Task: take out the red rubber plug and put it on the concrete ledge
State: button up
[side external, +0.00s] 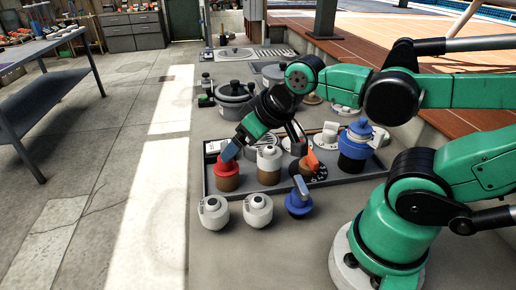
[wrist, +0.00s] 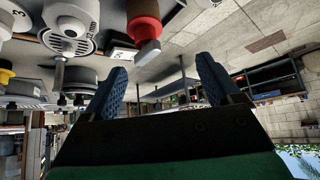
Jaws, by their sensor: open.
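The red plug (side external: 228,166) stands upright on a brown base in the dark-rimmed tray, at its near left corner. It also shows in the wrist view (wrist: 145,28), upside down, with a pale grey tab on top. My gripper (side external: 232,148) is just above it in the side view, with a blue finger overlapping the plug's top. In the wrist view my gripper (wrist: 165,85) has its two blue fingers spread wide with nothing between them; the plug appears past their tips. Bare grey concrete (side external: 290,260) lies in front of the tray.
White capped fittings (side external: 214,212) and a blue fitting (side external: 298,203) stand on the concrete before the tray. A white fitting (side external: 269,165), an orange-handled one (side external: 310,161) and a blue one (side external: 355,145) stand right of the plug. A grey pot-like vessel (side external: 234,100) is behind.

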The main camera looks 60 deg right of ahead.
aim_at(232, 174)
jog(key=w+f+m+g, duration=0.1)
jog(key=w+f+m+g+h, duration=0.1)
jog(key=w, duration=0.1)
jog(key=w+d+f+m, duration=0.1)
jog(key=m, duration=0.1)
jog(key=shift+w+d+g+h, duration=0.1)
jog(key=shift+w+g+h, duration=0.2)
jog(key=shift+g, duration=0.1)
jog(key=shift+x, duration=2.85)
jog(key=c, duration=1)
notch_tip(232, 174, up, 20)
jog(key=shift+f, duration=0.1)
